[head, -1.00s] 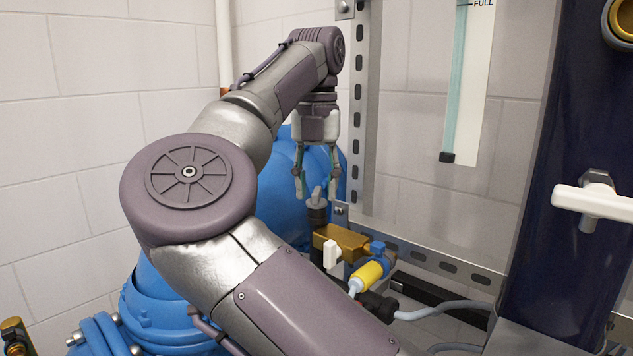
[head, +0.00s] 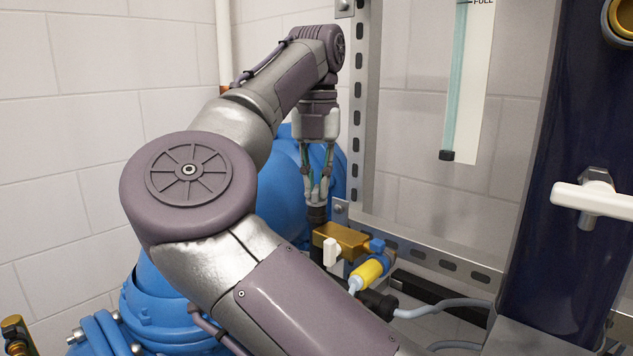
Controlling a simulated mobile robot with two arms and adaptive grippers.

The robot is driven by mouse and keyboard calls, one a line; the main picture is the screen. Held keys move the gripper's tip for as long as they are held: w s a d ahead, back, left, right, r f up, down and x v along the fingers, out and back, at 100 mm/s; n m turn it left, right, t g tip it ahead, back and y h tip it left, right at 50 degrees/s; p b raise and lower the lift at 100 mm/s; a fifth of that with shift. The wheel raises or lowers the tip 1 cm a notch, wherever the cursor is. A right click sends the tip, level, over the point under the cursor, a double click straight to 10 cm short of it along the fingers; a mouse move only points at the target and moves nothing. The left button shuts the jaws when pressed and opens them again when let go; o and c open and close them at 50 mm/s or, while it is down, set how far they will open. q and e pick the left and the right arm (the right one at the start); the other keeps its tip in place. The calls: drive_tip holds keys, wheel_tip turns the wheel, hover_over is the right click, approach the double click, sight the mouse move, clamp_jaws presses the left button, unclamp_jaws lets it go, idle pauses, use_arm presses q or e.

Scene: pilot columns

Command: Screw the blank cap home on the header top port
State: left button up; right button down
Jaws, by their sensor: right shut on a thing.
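The blank cap (head: 316,213) is a dark, ribbed round piece with a grey tab on top. It stands upright at the left end of the brass header (head: 345,237); whether it is seated on the port or how far it is threaded cannot be seen. My right gripper (head: 317,197) points straight down over the cap, with its fingers shut on the cap's tab. The fingers hide most of the tab. My left gripper is not in view.
A white lever (head: 331,252), a yellow fitting (head: 366,274) and a grey hose (head: 425,311) sit close to the header. A slotted metal post (head: 362,110) rises just right of my gripper. A blue vessel (head: 280,190) stands behind. A dark blue column (head: 570,130) is at right.

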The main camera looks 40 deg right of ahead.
idle(0.5)
drive_tip(key=shift+r+m+p, duration=0.15)
drive_tip(key=shift+m+p, duration=0.65)
drive_tip(key=shift+m, duration=0.3)
drive_tip(key=shift+m+p, duration=0.4)
drive_tip(key=shift+m, duration=0.8)
drive_tip(key=shift+m+p, duration=0.75)
drive_tip(key=shift+m, duration=0.15)
drive_tip(key=shift+m+p, duration=0.4)
drive_tip(key=shift+m, duration=1)
